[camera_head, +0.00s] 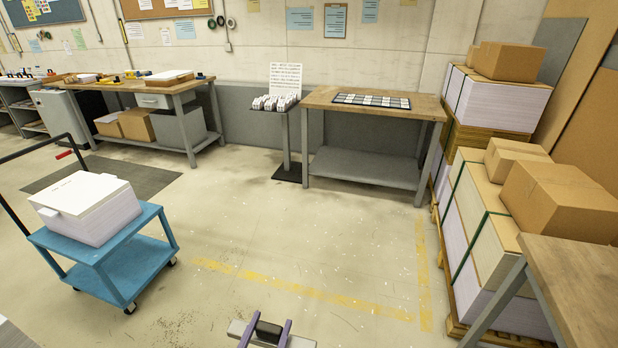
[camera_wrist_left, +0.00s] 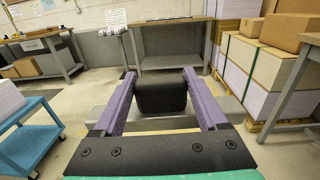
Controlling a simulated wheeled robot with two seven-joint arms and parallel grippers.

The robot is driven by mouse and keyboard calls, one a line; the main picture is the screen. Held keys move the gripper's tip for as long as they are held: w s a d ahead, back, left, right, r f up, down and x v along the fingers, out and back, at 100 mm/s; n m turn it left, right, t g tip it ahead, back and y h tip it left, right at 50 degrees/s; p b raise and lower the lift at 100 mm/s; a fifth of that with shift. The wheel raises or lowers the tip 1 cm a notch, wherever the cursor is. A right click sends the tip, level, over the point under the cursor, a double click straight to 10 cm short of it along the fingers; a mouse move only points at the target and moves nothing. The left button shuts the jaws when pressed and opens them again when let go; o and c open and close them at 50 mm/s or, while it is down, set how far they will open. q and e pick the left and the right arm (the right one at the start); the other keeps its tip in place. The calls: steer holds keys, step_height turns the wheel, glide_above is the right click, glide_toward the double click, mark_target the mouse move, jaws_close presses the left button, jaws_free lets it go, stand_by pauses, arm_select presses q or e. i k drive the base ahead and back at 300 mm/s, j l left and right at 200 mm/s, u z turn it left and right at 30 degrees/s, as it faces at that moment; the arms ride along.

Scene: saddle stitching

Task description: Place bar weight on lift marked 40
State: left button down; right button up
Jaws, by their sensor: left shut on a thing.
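My left gripper (camera_head: 269,322) shows at the bottom edge of the head view, with purple fingers. It is shut on the black grip of a bar weight (camera_head: 300,342), a light grey bar that sticks out on both sides. The left wrist view shows the black grip between the fingers (camera_wrist_left: 160,78) and the grey bar (camera_wrist_left: 160,123) crossing under them. The bar appears held in the air over open floor. I can make out no lift marked 40 in either view. My right gripper is out of view.
A blue cart (camera_head: 128,268) with a paper stack (camera_head: 95,222) stands at left. Boxes (camera_head: 560,200) and a bench (camera_head: 575,285) line the right. The middle floor is clear.

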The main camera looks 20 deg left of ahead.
mark_target(79, 189)
steer(key=i+j+u, duration=0.15)
steer(key=i+u, duration=0.3)
steer(key=i, duration=0.2)
steer(key=i+u, duration=0.45)
steer(key=i, duration=0.25)
steer(key=i+l+u, duration=0.45)
steer(key=i, duration=0.15)
steer(key=i+j+u, duration=0.3)
steer(key=i, duration=0.45)
steer(key=i+l+u, duration=0.1)
steer(key=i+u, duration=0.2)
steer(key=i, duration=0.45)
steer(key=i+l+u, duration=0.3)
steer(key=i, duration=0.45)
steer(key=i+j, duration=0.15)
steer(key=i, duration=0.25)
